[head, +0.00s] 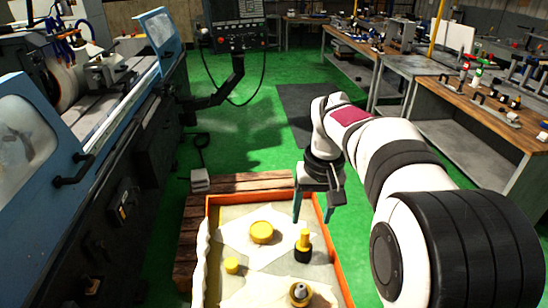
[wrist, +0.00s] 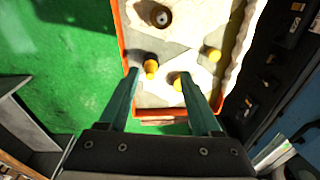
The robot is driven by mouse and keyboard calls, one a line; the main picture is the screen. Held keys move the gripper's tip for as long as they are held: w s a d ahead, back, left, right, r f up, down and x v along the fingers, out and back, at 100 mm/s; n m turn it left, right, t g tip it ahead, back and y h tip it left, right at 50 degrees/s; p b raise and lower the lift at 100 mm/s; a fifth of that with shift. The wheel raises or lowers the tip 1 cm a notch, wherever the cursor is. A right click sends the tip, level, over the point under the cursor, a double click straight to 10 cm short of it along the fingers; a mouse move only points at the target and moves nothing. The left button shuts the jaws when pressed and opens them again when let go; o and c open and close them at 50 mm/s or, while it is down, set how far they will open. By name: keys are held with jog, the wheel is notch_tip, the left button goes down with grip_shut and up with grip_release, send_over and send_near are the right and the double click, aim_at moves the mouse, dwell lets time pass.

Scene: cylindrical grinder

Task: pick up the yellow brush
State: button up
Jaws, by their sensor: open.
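The yellow brush (head: 304,240) looks like the upright piece with a yellow top and a dark base, standing in the orange-rimmed tray (head: 337,262) on its right side. In the wrist view the brush (wrist: 151,67) shows between my fingertips, nearer the left finger. My gripper (head: 313,212) is open and empty, pointing down near the tray's far right corner, apart from the brush. My fingertips also show in the wrist view (wrist: 159,76). The right finger there partly covers a yellow disc (wrist: 178,84).
The tray also holds the wide yellow disc (head: 262,232), a small yellow cylinder (head: 232,265) and a round piece with a metal centre (head: 299,293). Wooden slats (head: 250,182) lie under the tray. The blue grinder (head: 155,100) stands left, workbenches (head: 480,105) right. Green floor lies between.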

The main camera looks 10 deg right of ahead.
jog(key=n, duration=0.1)
send_near(305, 231)
jog(key=f, duration=1)
jog(key=shift+w+a+f, duration=0.1)
jog(key=shift+w+f, duration=0.15)
jog(key=shift+w, duration=0.15)
grip_shut()
